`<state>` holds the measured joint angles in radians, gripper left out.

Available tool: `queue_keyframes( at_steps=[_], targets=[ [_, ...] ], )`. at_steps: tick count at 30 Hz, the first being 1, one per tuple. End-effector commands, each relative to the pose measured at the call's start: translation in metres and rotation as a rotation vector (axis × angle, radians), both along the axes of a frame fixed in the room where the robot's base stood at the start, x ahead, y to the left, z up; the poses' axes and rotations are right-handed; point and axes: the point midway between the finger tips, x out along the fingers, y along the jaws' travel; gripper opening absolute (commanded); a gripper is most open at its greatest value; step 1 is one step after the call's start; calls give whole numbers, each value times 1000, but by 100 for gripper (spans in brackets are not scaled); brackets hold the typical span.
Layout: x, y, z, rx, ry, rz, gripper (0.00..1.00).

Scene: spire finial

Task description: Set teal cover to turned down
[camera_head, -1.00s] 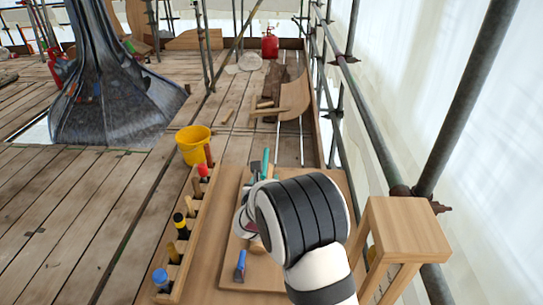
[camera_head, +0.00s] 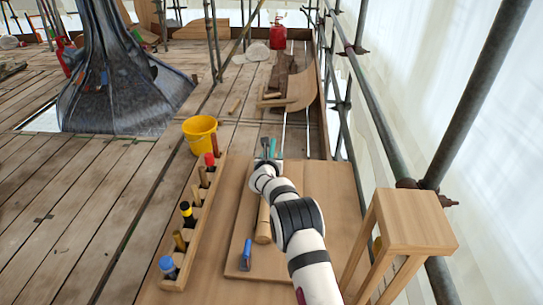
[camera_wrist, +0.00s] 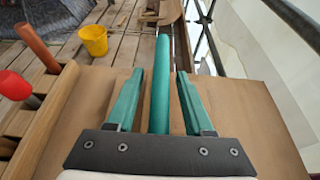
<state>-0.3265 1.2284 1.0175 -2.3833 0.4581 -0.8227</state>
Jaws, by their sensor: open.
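The teal cover (camera_wrist: 162,80) shows in the wrist view as a long, smooth teal tube between my two green fingers. It also shows in the head view (camera_head: 273,148) as a small teal upright shape near the far end of the wooden board. My gripper (camera_wrist: 159,71) is open, with a finger on each side of the teal tube and a gap visible on both sides. In the head view my gripper (camera_head: 266,150) is right beside the teal shape, at the far end of the board. The tube's lower end is hidden behind the gripper body.
A wooden rack (camera_head: 205,215) of tools stands left of the board (camera_head: 335,190). A blue-handled tool (camera_head: 245,255) and a wooden cylinder (camera_head: 263,222) lie on the board. A yellow bucket (camera_head: 200,135) stands beyond. A wooden stool (camera_head: 415,220) and scaffold poles border the right.

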Motion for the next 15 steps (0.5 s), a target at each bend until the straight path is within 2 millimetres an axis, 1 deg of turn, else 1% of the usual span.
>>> queue_keyframes(
  at_steps=[5,6,8,12,14,15],
  targets=[
    [0,0,0,1,-1,0,52],
    [0,0,0,1,-1,0,50],
    [0,0,0,1,-1,0,39],
    [0,0,1,1,-1,0,14],
    [0,0,1,1,-1,-1,3],
    [0,0,1,1,-1,-1,0]
  ],
)
